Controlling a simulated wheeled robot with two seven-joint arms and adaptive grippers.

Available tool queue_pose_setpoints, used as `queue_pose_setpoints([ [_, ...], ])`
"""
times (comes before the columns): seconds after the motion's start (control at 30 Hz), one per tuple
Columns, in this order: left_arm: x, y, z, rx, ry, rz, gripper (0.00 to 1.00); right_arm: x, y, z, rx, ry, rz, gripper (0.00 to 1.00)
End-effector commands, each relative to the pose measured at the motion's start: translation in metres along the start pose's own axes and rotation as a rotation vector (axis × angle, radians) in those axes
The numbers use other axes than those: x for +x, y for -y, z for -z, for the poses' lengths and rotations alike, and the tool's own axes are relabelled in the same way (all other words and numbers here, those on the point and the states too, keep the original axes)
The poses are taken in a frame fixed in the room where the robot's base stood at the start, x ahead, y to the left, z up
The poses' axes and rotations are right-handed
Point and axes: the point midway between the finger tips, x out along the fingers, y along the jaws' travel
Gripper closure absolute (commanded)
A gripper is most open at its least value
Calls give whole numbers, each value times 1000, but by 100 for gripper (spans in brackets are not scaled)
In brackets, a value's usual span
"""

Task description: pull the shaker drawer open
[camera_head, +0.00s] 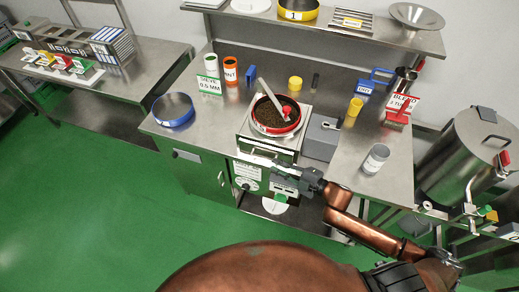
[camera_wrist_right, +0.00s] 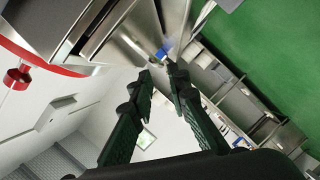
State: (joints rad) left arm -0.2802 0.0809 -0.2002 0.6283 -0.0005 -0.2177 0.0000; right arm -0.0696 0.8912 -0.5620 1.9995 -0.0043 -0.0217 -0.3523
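The shaker (camera_head: 268,142) is a silver boxy unit on the steel bench, with a red-rimmed round pan of dark tea on top. Its drawer front is at the bench's front edge, partly hidden by my right gripper (camera_head: 285,172). In the right wrist view, the red rim (camera_wrist_right: 40,57) and a metal edge of the shaker (camera_wrist_right: 92,42) show at upper left. My right gripper there (camera_wrist_right: 160,70) has its dark fingers apart, tips close to the metal front. I cannot tell whether they touch a handle. My left gripper is not in view.
A blue-rimmed sieve (camera_head: 173,109) lies left on the bench. A steel tank (camera_head: 465,155) stands at right. The green floor (camera_head: 120,200) at left is clear.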

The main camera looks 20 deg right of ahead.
Motion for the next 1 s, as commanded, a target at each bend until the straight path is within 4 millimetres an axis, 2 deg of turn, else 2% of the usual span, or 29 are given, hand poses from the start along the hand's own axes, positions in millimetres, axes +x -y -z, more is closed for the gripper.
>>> queue_pose_setpoints([
  [0.17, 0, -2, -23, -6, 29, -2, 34, 14, -1, -1, 1, 2, -3, 84],
  [0.3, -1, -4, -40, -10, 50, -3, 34, 36, -2, -1, 2, 3, -5, 84],
  [0.4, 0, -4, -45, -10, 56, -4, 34, 52, -1, -1, 1, 3, -3, 84],
  [0.6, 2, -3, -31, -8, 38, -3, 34, 72, -1, -1, 1, 2, -2, 84],
  [0.8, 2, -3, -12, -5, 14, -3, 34, 77, 0, 0, 1, 1, 0, 84],
  [0.93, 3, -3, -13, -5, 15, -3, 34, 77, 0, 0, 1, 1, 0, 84],
  [1.0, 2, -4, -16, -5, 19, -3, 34, 77, 0, 0, 1, 1, 0, 88],
])
